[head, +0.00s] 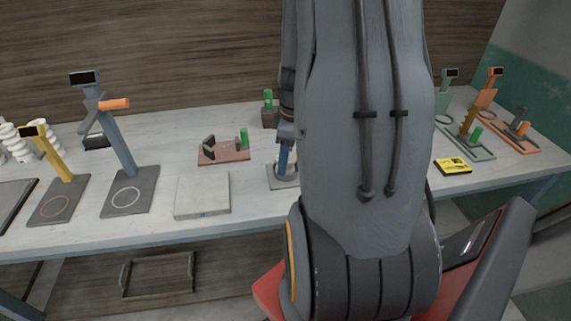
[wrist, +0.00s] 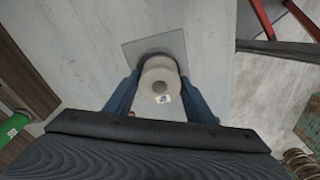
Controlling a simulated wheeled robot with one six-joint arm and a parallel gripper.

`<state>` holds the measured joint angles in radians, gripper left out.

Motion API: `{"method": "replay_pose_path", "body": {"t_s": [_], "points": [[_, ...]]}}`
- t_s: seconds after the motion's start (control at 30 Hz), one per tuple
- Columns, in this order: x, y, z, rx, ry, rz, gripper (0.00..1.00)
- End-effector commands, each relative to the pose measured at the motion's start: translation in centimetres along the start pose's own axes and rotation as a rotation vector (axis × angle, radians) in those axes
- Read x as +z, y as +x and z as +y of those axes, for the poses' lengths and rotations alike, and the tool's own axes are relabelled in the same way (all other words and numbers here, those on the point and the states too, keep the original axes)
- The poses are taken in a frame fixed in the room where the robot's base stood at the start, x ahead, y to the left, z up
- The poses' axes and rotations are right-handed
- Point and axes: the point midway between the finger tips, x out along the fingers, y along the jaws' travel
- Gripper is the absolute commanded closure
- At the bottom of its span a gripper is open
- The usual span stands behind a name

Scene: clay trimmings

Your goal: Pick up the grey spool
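A pale grey-white spool (wrist: 158,76) with a round hole and a small printed label stands on a grey square plate (wrist: 176,43) in the wrist view. My gripper (wrist: 160,84) has its two blue fingers on either side of the spool, with the tips close to its sides. I cannot tell whether they touch it. In the head view my gripper (head: 286,160) points down over the bench at the plate (head: 274,184). My arm hides part of this spot, and the spool is barely distinguishable there.
A yellow-black card (head: 453,166) lies right of my arm. A green cylinder (wrist: 14,125) shows in the wrist view.

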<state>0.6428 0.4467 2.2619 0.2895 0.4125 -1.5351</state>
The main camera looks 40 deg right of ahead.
Motion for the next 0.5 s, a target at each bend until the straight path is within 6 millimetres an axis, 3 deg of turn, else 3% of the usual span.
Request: {"method": "replay_pose_path", "body": {"t_s": [0.03,0.2,0.5], "points": [[0.00,-0.01,0.00,0.000,0.000,0.000,0.59],[0.00,-0.03,0.01,0.000,0.000,0.000,0.83],[-0.05,-0.27,0.03,0.001,0.000,0.000,0.83]]}}
